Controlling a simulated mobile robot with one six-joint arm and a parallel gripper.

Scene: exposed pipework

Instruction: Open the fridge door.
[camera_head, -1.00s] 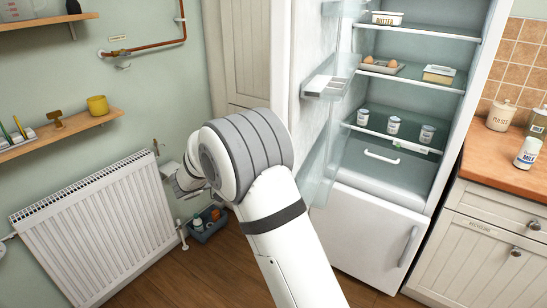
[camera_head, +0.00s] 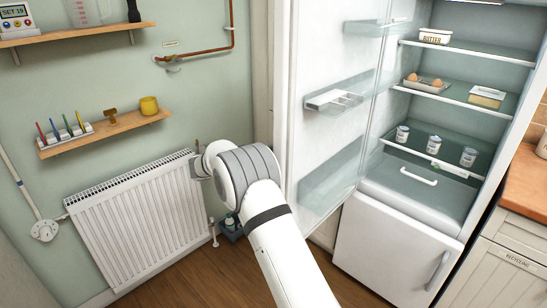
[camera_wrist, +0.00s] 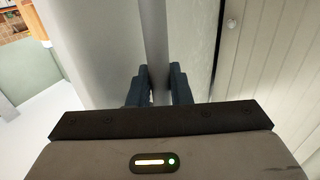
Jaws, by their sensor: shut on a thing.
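The fridge door (camera_head: 335,100) stands wide open, its inner face with clear shelves turned toward the head camera. The fridge body is on the right, its lit interior (camera_head: 425,125) fully exposed. In the wrist view, my gripper (camera_wrist: 158,80) is shut on a grey upright bar, which looks like the fridge door handle (camera_wrist: 154,35), with a dark finger on each side. The pale door surface (camera_wrist: 95,45) lies behind the bar. In the head view my arm's wrist hides the fingers, and the handle cannot be seen.
A white radiator (camera_head: 135,220) and wall shelf (camera_head: 105,133) are left of my arm. A panelled cupboard (camera_wrist: 275,75) is beside the door in the wrist view. A low bin-like caddy (camera_head: 229,229) stands on the floor near the radiator. A wooden counter (camera_head: 525,185) is at right.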

